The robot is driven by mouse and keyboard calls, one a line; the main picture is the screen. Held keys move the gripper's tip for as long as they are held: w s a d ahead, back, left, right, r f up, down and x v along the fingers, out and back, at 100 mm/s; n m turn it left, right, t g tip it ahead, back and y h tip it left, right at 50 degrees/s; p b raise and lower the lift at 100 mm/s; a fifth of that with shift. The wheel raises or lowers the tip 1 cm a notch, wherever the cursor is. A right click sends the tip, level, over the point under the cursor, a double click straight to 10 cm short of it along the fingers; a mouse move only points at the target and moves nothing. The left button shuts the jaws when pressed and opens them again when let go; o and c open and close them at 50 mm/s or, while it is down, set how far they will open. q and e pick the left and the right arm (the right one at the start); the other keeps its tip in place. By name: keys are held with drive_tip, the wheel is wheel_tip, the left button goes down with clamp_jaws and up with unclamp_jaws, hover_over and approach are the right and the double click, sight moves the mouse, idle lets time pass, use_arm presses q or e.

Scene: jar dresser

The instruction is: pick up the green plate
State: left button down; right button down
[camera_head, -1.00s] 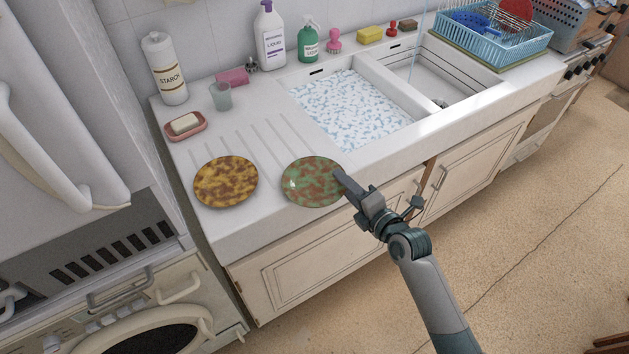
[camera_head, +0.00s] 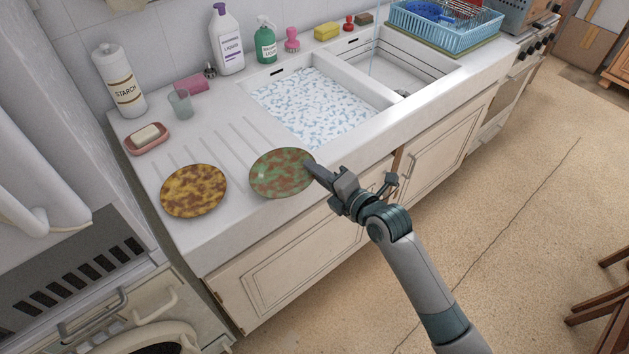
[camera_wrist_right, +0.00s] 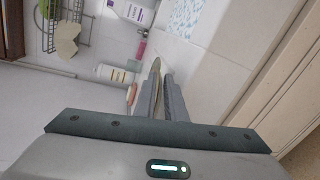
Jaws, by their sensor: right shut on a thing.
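The green plate (camera_head: 276,174), mottled green and brown, is at the front edge of the white counter, left of the sink. My right gripper (camera_head: 312,168) is shut on its right rim. In the right wrist view, the plate (camera_wrist_right: 155,72) shows nearly edge-on between the two fingers (camera_wrist_right: 162,80). I cannot tell for sure whether the plate is clear of the counter. My left gripper is not in view.
A yellow-brown plate (camera_head: 194,191) lies just left of the green one. A soap dish (camera_head: 147,139), a glass (camera_head: 180,104) and a starch bottle (camera_head: 120,82) stand behind. The sink basin (camera_head: 311,108) is at the right. Open floor lies in front of the cabinet.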

drive_tip(key=w+d+r+b, duration=0.4)
drive_tip(key=w+d+r, duration=0.3)
drive_tip(key=w, duration=0.1)
drive_tip(key=shift+w+d, duration=0.35)
idle(0.4)
